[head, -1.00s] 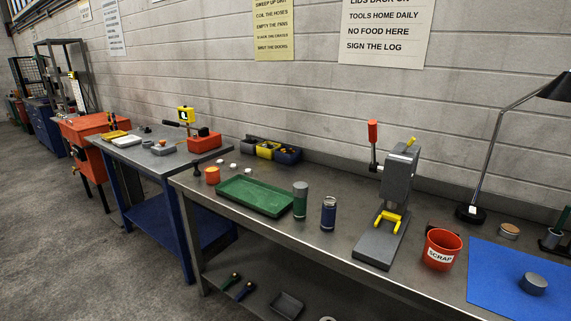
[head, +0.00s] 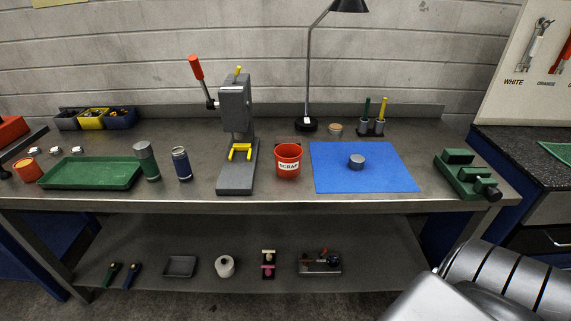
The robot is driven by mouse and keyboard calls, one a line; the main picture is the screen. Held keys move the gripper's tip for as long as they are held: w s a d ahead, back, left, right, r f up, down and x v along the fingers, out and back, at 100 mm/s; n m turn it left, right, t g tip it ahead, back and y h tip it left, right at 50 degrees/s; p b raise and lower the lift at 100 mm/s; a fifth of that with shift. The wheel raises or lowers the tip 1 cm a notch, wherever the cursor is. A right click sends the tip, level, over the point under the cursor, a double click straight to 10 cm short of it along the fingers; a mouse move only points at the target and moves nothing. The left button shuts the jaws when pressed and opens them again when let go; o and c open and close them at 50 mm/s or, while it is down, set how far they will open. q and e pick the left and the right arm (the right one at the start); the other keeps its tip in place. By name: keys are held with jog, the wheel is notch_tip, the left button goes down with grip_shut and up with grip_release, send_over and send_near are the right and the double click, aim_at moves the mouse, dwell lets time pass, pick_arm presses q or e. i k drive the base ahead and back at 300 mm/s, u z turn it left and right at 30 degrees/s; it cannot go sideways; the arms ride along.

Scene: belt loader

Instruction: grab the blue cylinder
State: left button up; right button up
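A dark blue cylinder (head: 181,163) with a grey top stands upright on the steel workbench (head: 220,200), left of the grey arbor press. A green cylinder (head: 147,161) with a grey top stands upright just to its left, a small gap apart. Neither of my grippers shows in the head view. A part of my own body fills the lower right corner.
A green tray (head: 90,173) lies left of the cylinders. The press (head: 236,140) with a red-handled lever stands to their right. Further right are a red scrap bucket (head: 288,161), a blue mat (head: 385,178) and a green vise (head: 466,174). The lower shelf (head: 205,240) holds small items.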

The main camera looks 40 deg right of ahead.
aim_at(180, 156)
jog(key=z, duration=0.35)
jog(key=k, duration=0.55)
jog(key=z, duration=1.5)
jog(key=i, duration=1.6)
jog(key=u, duration=1.2)
jog(key=i, duration=0.45)
jog(key=u, duration=0.4)
